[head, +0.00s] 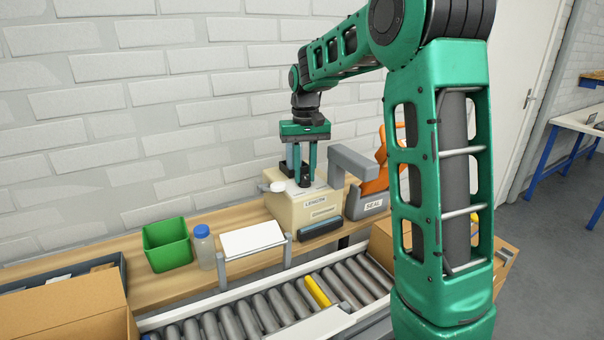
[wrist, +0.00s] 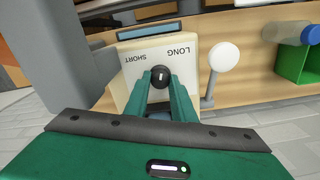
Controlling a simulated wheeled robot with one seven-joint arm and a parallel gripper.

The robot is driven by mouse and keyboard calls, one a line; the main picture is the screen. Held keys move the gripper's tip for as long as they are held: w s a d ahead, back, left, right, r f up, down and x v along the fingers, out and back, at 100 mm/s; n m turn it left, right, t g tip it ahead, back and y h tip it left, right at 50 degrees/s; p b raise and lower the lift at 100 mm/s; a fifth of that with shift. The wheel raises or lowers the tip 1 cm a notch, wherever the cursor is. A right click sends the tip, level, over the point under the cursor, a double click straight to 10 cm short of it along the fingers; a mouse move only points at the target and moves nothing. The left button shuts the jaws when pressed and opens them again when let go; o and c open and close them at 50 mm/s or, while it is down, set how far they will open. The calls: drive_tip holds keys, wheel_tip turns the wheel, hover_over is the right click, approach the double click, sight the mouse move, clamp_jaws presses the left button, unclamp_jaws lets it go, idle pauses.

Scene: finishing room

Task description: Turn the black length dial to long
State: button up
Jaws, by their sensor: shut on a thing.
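The black length dial (wrist: 160,74) sits on top of a beige machine (head: 290,212) labelled LENGTH. In the wrist view the machine's top (wrist: 135,62) carries the words SHORT and LONG, upside down, beyond the dial. A small pale mark shows on the dial, close to upright in the picture; I cannot tell its exact setting. My gripper (head: 304,178) points straight down over the machine. Its two green fingers (wrist: 160,82) are shut on the dial, one on each side.
A white round piece (wrist: 224,56) stands beside the machine. An orange-and-grey SEAL device (head: 370,205) is to its right. A green bin (head: 167,245), a bottle (head: 204,247) and a white panel (head: 252,239) stand left. A roller conveyor (head: 270,312) runs in front.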

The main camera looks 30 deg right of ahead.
sight(303, 176)
drive_tip(key=m, duration=0.5)
drive_tip(key=shift+w+r, duration=0.1)
drive_tip(key=shift+m, duration=0.3)
idle(0.4)
drive_tip(key=o, duration=1.1)
drive_tip(key=shift+c, duration=0.2)
wheel_tip(303, 176, up, 11)
drive_tip(key=shift+a+f, duration=0.1)
drive_tip(key=shift+f, duration=0.1)
